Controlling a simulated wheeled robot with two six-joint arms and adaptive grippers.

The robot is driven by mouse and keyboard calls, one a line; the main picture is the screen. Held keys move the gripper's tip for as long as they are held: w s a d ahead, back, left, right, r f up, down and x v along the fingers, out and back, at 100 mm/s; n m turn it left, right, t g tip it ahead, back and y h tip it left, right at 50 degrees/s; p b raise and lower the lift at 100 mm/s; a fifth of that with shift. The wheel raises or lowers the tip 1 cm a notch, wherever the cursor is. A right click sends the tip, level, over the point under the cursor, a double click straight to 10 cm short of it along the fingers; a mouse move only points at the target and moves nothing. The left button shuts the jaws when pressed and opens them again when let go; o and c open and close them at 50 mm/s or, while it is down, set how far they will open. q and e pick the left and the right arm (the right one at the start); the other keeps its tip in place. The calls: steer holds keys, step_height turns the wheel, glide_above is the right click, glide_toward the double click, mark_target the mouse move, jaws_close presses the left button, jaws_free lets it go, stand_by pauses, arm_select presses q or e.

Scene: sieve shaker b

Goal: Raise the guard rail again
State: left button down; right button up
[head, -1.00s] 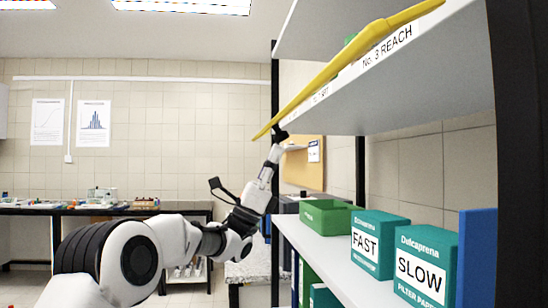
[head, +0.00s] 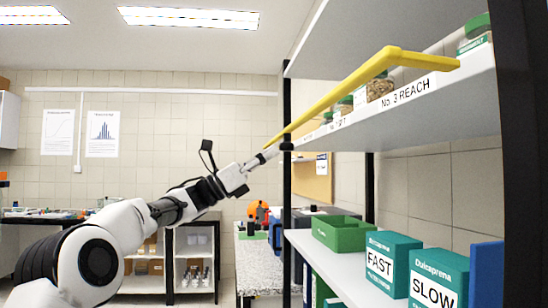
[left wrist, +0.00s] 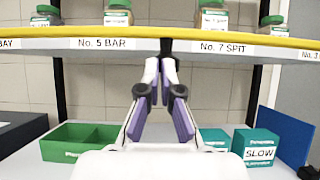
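The guard rail (head: 340,92) is a yellow bar along the front of the upper shelf, bent back at its near end. In the left wrist view the rail (left wrist: 90,43) crosses just above the shelf's label strip, in front of the jars' lower parts. My left gripper (head: 272,152) is at the far end of the shelf, just under the rail. In the left wrist view its fingers (left wrist: 161,62) are drawn together, with tips just below the rail by a black post (left wrist: 166,48). I see nothing clearly held; contact with the rail cannot be told. My right gripper is out of view.
Jars with green lids (left wrist: 118,15) stand on the upper shelf (head: 440,115). The lower shelf (head: 335,262) holds a green bin (head: 340,234), the FAST box (head: 388,262), the SLOW box (head: 438,282) and a blue panel (head: 487,270). A workbench stands at the far left.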

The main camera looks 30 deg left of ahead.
arm_select(q)
steer(key=shift+w+d+r+g+y+p, duration=0.5)
steer(key=shift+r+g+y+p, duration=0.5)
steer(key=shift+r+p, duration=2.25)
steer(key=shift+w+d+r+g+y+p, duration=0.5)
steer(key=shift+r+y+p, duration=1)
steer(key=shift+p, duration=3.2)
steer(key=shift+w+d+r+g+y+p, duration=0.25)
steer(key=shift+d+r+g+y+p, duration=0.65)
steer(key=shift+r+p, duration=2.5)
steer(key=shift+a+f+p, duration=0.15)
steer(key=shift+f+p, duration=0.4)
steer(key=shift+f, duration=0.05)
